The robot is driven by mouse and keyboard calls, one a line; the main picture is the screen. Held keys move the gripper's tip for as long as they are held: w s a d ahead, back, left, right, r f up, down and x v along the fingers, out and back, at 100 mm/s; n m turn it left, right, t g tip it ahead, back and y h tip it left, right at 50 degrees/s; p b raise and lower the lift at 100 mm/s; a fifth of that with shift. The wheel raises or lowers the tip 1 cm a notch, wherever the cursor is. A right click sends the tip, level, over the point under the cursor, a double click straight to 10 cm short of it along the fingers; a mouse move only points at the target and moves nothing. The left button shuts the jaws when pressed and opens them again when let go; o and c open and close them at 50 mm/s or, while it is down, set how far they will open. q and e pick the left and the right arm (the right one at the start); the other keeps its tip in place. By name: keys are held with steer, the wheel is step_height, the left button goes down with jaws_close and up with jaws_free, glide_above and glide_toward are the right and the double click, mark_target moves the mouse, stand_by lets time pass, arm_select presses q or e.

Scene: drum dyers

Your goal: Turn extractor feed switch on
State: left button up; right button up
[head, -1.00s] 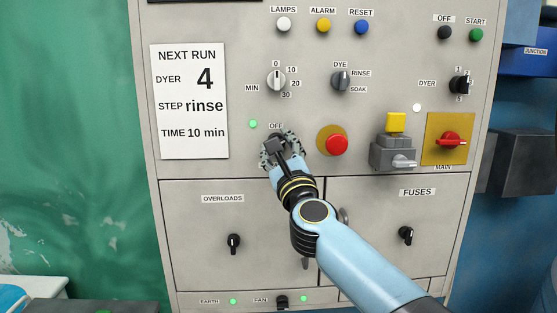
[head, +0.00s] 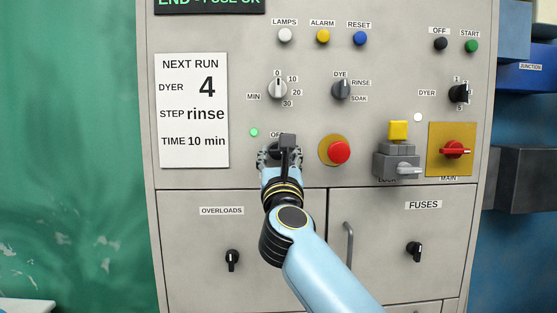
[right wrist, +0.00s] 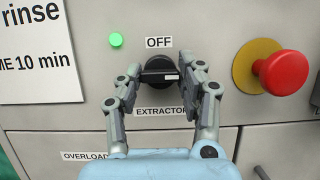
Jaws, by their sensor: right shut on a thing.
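The extractor switch (right wrist: 158,72) is a black rotary knob on the grey panel, between the OFF label above and the EXTRACTOR label below. Its bar lies level in the right wrist view, with the white mark at the right end. My right gripper (right wrist: 167,75) is shut on the knob, one finger at each side. In the head view the right gripper (head: 281,153) hides most of the knob and part of the OFF label. My left gripper is not in view.
A lit green lamp (head: 254,132) is above left of the switch. A red push button (head: 339,152) on a yellow plate is close to the right. A lock-out block (head: 396,165) and red main switch (head: 455,150) are farther right. Cabinet doors with handles lie below.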

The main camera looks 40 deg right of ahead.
steer(key=o, duration=1.2)
steer(key=shift+c, duration=0.2)
steer(key=v, duration=0.7)
steer(key=shift+s+a, duration=0.2)
